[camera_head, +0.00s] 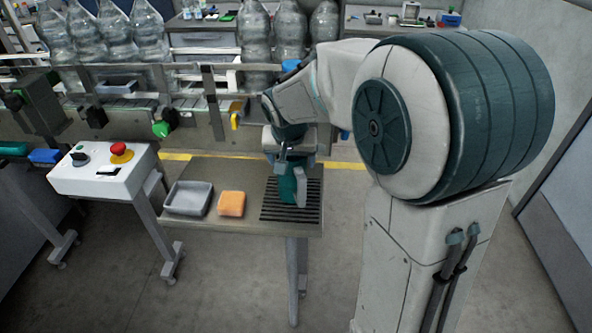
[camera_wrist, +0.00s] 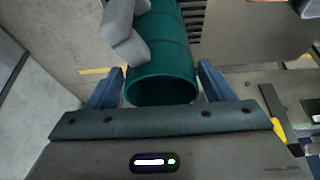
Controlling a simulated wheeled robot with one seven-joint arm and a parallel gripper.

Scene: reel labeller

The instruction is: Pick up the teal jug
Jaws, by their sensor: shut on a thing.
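The teal jug (camera_head: 286,188) is upright over the black slatted grate (camera_head: 270,212) at the right end of the small table. I cannot tell whether its base touches the grate. My gripper (camera_head: 291,163) is at the jug's top and shut on it. In the wrist view the jug (camera_wrist: 163,85) shows its open round rim between the two blue fingers of my gripper (camera_wrist: 160,80). Its grey handle (camera_wrist: 124,38) points up and left there. The jug's upper part is partly hidden by my gripper in the head view.
A grey tray (camera_head: 188,199) and an orange sponge-like block (camera_head: 231,204) lie left of the grate on the table (camera_head: 245,173). A white control box (camera_head: 103,170) with a red button stands further left. A conveyor with large clear bottles (camera_head: 254,40) runs behind.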

